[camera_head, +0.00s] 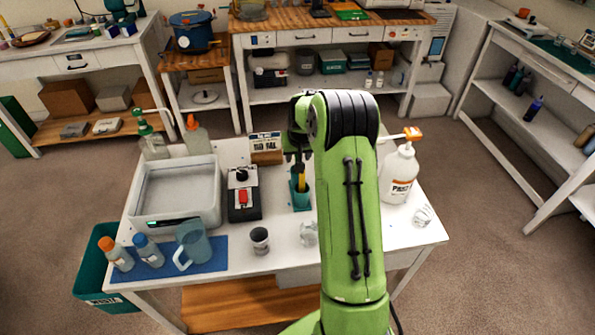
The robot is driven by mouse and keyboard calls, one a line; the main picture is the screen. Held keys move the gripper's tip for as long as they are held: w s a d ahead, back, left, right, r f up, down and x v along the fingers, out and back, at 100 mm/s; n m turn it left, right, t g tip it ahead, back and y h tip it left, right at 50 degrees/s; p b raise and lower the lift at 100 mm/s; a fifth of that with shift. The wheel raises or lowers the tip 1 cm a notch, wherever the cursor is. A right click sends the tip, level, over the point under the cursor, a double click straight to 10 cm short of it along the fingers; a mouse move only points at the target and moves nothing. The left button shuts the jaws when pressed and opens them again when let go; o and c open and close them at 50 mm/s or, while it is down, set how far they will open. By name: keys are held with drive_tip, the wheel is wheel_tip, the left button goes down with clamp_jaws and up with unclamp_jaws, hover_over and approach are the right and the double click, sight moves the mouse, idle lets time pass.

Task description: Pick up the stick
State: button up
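A yellow stick (302,181) stands upright in a small teal holder (301,200) near the middle of the white table. Only its upper part shows; the rest is hidden inside the holder. My gripper (297,158) points down at the top of the stick, coming from behind my green arm. The fingers are dark and small here, and the arm covers part of them. I cannot tell whether they touch the stick or are closed.
Left of the holder are a black device with a red button (243,195) and a grey-white tray machine (178,217). A blue mat (213,262) holds bottles and a jug. A white pump bottle (398,175) stands right of my arm. A small cup (260,240) is in front.

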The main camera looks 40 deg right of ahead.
drive_tip(key=shift+w+f, duration=0.1)
drive_tip(key=shift+f, duration=0.15)
clamp_jaws()
